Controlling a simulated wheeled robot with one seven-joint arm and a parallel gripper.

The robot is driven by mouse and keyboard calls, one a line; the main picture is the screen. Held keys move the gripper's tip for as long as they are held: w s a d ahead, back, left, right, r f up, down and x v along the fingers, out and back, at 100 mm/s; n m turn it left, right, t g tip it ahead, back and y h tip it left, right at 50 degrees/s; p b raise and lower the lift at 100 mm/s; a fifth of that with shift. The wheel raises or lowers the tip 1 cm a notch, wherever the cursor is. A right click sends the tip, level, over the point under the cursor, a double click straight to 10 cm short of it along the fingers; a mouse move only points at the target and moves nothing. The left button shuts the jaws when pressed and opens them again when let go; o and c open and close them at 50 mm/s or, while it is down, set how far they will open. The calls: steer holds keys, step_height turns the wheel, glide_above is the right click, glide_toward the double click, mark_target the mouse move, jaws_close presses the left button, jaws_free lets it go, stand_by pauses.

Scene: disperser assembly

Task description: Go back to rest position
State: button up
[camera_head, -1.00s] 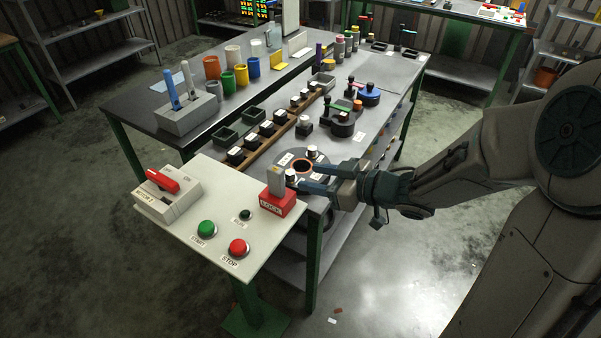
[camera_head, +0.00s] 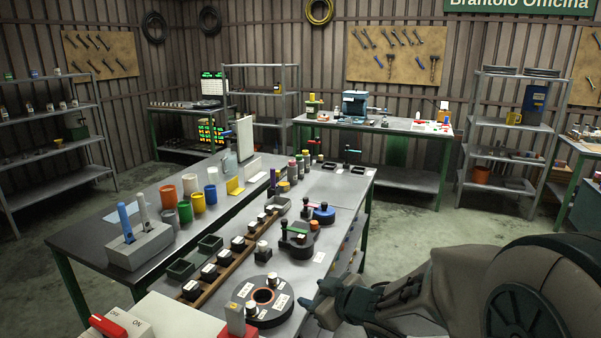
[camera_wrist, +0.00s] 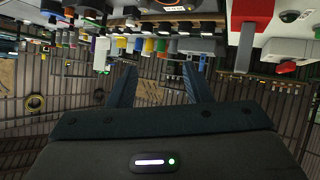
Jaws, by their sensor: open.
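My gripper (camera_head: 308,298) is at the right of the table's near end, beside the round black disperser base (camera_head: 283,312) with its copper-ringed hole. In the wrist view its two fingers (camera_wrist: 160,86) are spread apart with nothing between them. The wrist picture is upside down, with the bench along its top. The red lock block (camera_head: 238,330) is cut off at the bottom edge of the head view; it also shows in the wrist view (camera_wrist: 249,30).
The workbench (camera_head: 82,240) holds a grey tool block (camera_head: 140,247), coloured cups (camera_head: 197,201), a wooden rail of dark blocks (camera_head: 215,274) and a black fixture (camera_head: 297,241). A control box with a red switch (camera_head: 108,326) is at the bottom left. Shelves line the back.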

steer(key=s+d+r+m+g+h, duration=0.1)
steer(key=s+d+r+m+h, duration=0.1)
steer(key=s+d+m+h, duration=0.3)
steer(key=s+d+r+m+h, duration=0.15)
steer(key=d+h, duration=0.25)
steer(key=d, duration=0.4)
steer(key=s+a+m+g+y, duration=0.1)
steer(key=s+g, duration=0.4)
steer(key=s, duration=0.8)
steer(key=m+y, duration=0.1)
steer(key=m, duration=0.1)
steer(key=shift+s+a+f+m+g, duration=0.2)
steer(key=shift+s+f+m+g, duration=0.1)
steer(key=shift+s+f+m, duration=0.1)
steer(key=shift+c, duration=1)
